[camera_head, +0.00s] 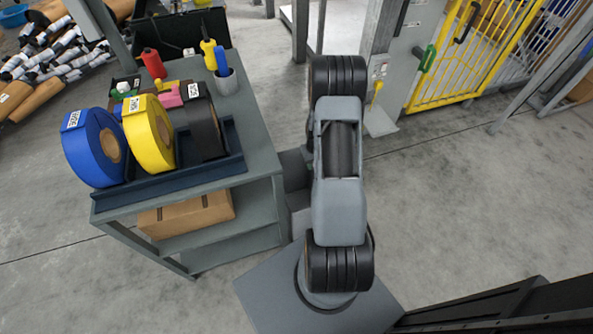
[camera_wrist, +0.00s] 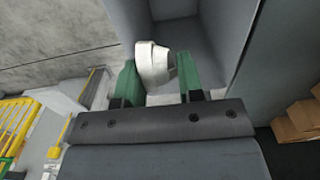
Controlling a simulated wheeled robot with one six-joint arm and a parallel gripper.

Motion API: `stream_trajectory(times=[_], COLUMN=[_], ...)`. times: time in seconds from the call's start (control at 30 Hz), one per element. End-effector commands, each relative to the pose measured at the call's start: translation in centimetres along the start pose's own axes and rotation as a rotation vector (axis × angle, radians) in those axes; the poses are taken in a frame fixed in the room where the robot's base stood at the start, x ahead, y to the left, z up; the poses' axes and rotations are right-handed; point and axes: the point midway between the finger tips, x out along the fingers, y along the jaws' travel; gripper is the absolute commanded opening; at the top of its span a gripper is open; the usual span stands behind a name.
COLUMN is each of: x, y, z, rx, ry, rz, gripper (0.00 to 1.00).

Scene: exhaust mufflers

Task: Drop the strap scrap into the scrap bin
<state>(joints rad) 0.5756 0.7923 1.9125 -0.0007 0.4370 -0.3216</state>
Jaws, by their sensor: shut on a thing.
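The strap scrap (camera_wrist: 151,66) is a white, coiled band in the wrist view. My gripper (camera_wrist: 158,75) has green fingers, and it is shut on the strap scrap, which sits between the fingertips. Just beyond the fingertips is a grey open-topped box (camera_wrist: 213,33), which may be the scrap bin; no label shows on it. The scrap appears over or near its opening, but I cannot tell how deep it is. In the head view my arm hides part of the floor, and neither my gripper nor the scrap shows.
A grey cart (camera_head: 231,150) at left bears blue (camera_head: 84,150), yellow (camera_head: 140,148) and black tape rolls, with a cardboard box (camera_head: 187,220) below. A yellow gate (camera_head: 478,50) stands at the back right. Brown boxes (camera_wrist: 297,121) lie right in the wrist view.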

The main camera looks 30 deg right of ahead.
Motion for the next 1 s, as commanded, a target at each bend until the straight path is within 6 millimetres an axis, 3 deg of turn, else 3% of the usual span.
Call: stream_trajectory(times=[0.03,0.3,0.6,0.87,1.0], x=[1.5,5.7,12.0,15.6,19.2], y=[0.0,0.1,0.1,0.0,-0.1], z=[0.0,0.0,0.0,0.1,0.1], rx=[0.001,0.003,0.002,0.000,0.000], ry=[0.000,-0.001,0.000,-0.002,-0.004], rz=[0.000,0.000,0.000,-0.001,-0.001], gripper=[0.10,0.10,0.10,0.10,0.10])
